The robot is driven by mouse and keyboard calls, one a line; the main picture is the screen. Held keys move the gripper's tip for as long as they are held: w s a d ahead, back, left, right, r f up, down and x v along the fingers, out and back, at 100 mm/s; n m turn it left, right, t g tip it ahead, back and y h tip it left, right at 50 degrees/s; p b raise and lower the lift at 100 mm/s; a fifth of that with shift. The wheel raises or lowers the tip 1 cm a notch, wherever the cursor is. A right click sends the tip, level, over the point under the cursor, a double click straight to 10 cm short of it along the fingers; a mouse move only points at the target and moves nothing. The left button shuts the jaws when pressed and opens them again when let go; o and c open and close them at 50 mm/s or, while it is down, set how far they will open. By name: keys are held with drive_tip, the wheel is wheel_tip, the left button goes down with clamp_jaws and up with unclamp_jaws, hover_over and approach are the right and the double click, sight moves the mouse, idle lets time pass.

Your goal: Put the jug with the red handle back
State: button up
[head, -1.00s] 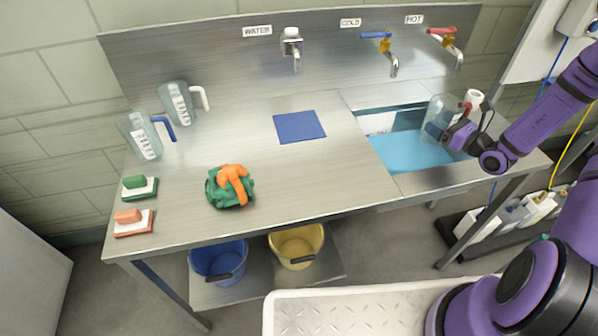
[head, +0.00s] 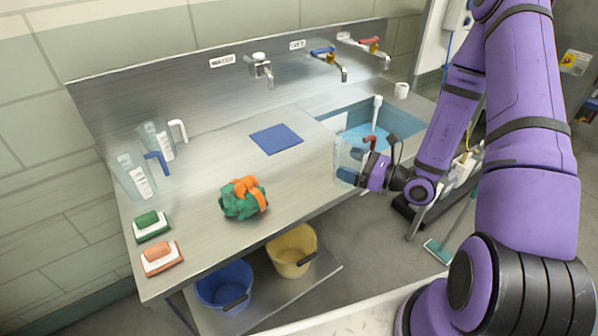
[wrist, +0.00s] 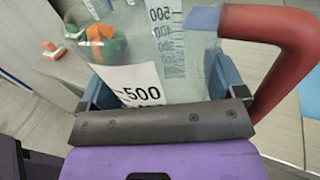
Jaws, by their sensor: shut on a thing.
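The clear jug with the red handle (wrist: 285,60) is held in my gripper (wrist: 165,95), with its white "500" label facing the wrist camera. In the head view my gripper (head: 358,180) is shut on this jug (head: 341,158) at the front edge of the counter, left of and nearer than the sink. The jug looks upright; whether its base touches the counter is not clear. A jug with a white handle (head: 158,140) and a jug with a blue handle (head: 135,178) stand at the counter's left end.
A blue mat (head: 276,139) lies mid-counter. A green and orange cloth bundle (head: 243,199) lies in front of it. The sink (head: 372,125) holds blue water. Blue (head: 224,285) and yellow (head: 291,252) buckets stand below.

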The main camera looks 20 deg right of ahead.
drive_tip(key=shift+w+a+f, duration=0.85)
drive_tip(key=shift+w+a, duration=0.4)
drive_tip(key=shift+w, duration=1.05)
drive_tip(key=shift+w+a+f, duration=0.8)
drive_tip(key=shift+w+a, duration=0.5)
drive_tip(key=shift+w, duration=1)
drive_tip(key=shift+w+a+f, duration=0.85)
drive_tip(key=shift+w+a, duration=0.4)
drive_tip(key=shift+w, duration=1.05)
drive_tip(key=shift+f, duration=0.15)
drive_tip(key=o, duration=0.8)
